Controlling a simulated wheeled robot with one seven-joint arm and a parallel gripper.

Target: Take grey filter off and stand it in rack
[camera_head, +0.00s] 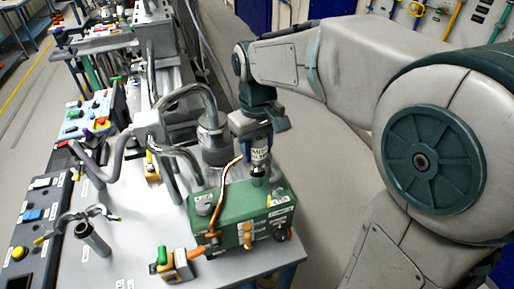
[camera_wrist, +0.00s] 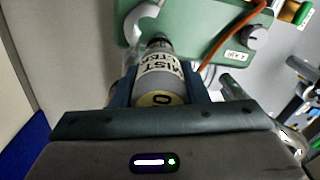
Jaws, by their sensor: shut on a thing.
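The grey filter (camera_head: 259,151) is a pale grey cylinder lettered "MIST FILTER". It stands upright over the right part of the green box (camera_head: 232,222). A dark neck below it meets the box top; I cannot tell whether it is still joined there. My gripper (camera_head: 258,135) is above the box, with its jaws shut on the filter. In the wrist view the filter (camera_wrist: 158,78) sits between both fingers, and its far end reaches the green box (camera_wrist: 205,35). I cannot clearly make out a rack.
A large grey cylinder (camera_head: 212,140) on a bent pipe stands close left of my gripper. An orange cable (camera_head: 217,200) runs over the green box. A short upright tube (camera_head: 93,238) stands on the grey bench (camera_head: 130,215) at front left. Some bench surface between is bare.

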